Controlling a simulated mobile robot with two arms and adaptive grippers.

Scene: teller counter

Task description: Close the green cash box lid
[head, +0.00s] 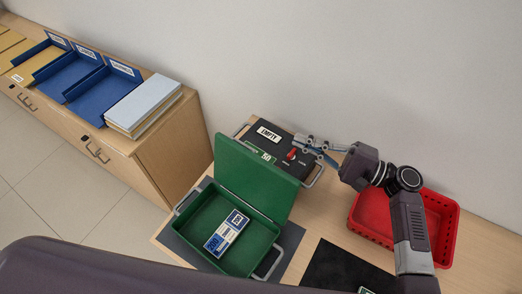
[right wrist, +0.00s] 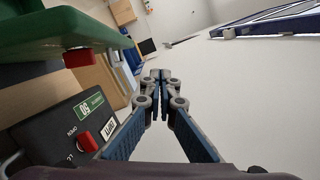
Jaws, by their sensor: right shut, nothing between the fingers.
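The green cash box (head: 190,222) stands on the counter with its lid (head: 256,176) raised and leaning back. A banded bundle of blue-and-white notes (head: 227,232) lies inside. The lid's edge also shows at the upper left of the right wrist view (right wrist: 60,32), with a red latch (right wrist: 78,58) on it. My right gripper (head: 300,139) is behind and above the lid, over the black case. Its fingers (right wrist: 160,76) are shut with nothing between them, apart from the lid. My left gripper is out of view.
A black case (head: 252,146) with an "EMPTY" label and a red knob (head: 292,154) sits behind the lid. A red basket (head: 447,222) is at the right, a black mat (head: 335,268) at the front. Blue trays (head: 100,92) and stacked folders (head: 145,100) stand on a cabinet at left.

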